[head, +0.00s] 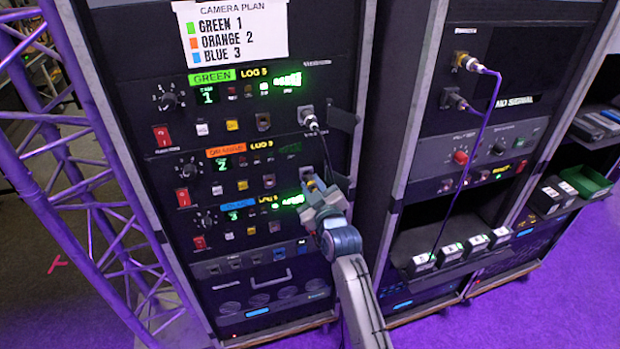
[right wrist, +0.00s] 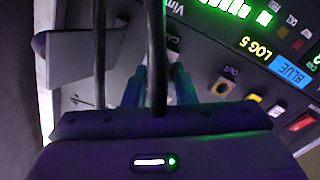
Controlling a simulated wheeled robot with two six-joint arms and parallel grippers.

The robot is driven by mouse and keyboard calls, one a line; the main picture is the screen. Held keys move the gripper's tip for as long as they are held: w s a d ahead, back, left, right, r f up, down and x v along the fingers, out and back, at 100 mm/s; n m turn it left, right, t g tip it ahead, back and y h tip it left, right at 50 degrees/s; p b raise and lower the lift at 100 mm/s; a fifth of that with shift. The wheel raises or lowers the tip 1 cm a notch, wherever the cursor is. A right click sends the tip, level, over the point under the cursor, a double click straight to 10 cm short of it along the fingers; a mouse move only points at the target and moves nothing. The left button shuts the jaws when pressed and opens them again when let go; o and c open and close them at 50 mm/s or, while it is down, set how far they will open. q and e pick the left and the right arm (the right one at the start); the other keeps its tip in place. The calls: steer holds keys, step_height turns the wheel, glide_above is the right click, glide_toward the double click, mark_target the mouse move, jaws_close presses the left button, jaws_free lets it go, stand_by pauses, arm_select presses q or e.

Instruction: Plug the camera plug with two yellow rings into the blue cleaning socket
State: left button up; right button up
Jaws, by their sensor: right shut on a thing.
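My right gripper (head: 314,190) is shut on a cable plug (head: 309,183) at the right side of the left rack, between the orange and blue rows. A bit of yellow shows at the fingertips; I cannot count rings. In the right wrist view, a black cable (right wrist: 156,60) runs between the fingers (right wrist: 160,85), and the plug is mostly hidden. The blue row (right wrist: 290,72) with its OUT jack (right wrist: 222,87) lies to the right there. Small sockets, some bluish (head: 279,253), sit in a strip below the blue row; I cannot tell their labels. My left gripper is not in view.
A black cable plug (head: 310,122) sits in the green row's right port. The right rack has a purple cable (head: 484,120) hanging from a plug (head: 467,62). Small labelled boxes (head: 450,252) stand on its lower shelf. A purple truss (head: 75,170) stands at left.

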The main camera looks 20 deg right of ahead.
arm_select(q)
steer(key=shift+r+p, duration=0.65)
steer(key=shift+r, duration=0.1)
arm_select(e)
steer(key=shift+s+d, duration=0.1)
steer(key=shift+s, duration=1.55)
